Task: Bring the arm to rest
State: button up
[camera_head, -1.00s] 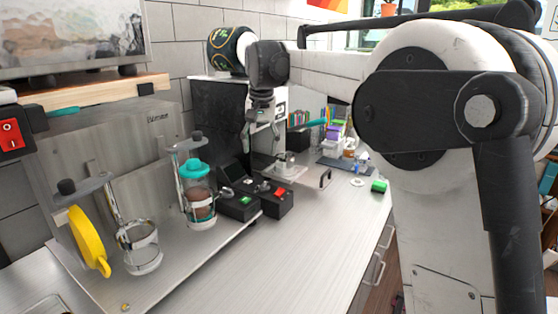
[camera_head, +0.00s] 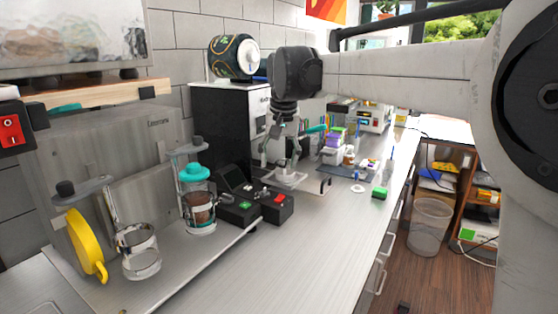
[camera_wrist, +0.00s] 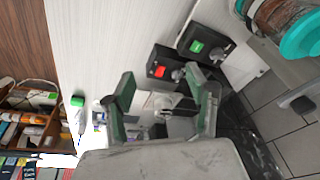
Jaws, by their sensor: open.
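My gripper (camera_head: 282,150) hangs over the counter near the black machine in the head view, pointing down. In the wrist view my gripper (camera_wrist: 164,112) shows two green-grey fingers spread apart with nothing between them. Beyond the fingers are the counter and a small tray with a metal piece (camera_wrist: 163,103). My arm reaches in from the right of the head view. I cannot tell the exact height of the fingertips above the counter.
A sealer holds a teal-lidded cup (camera_head: 198,202); a clear cup (camera_head: 138,250) stands at left beside a yellow disc (camera_head: 85,245). Black control boxes (camera_head: 262,204) sit on the counter. A green-topped block (camera_head: 380,192) lies right. The front counter is clear.

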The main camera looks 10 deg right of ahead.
jog(key=s+d+f+t, duration=0.1)
jog(key=s+d, duration=0.3)
jog(key=s, duration=0.5)
jog(key=s+d+f+t, duration=0.1)
jog(key=s+d+f, duration=0.15)
jog(key=s, duration=0.55)
jog(key=s+d+f+t, duration=0.1)
jog(key=s+d+f, duration=0.1)
jog(key=s+f, duration=0.4)
jog(key=s+d+f+n+t, duration=0.1)
jog(key=s+d+f, duration=0.2)
jog(key=s+f, duration=0.3)
jog(key=s, duration=0.5)
jog(key=shift+s+b, duration=0.25)
jog(key=shift+b, duration=0.1)
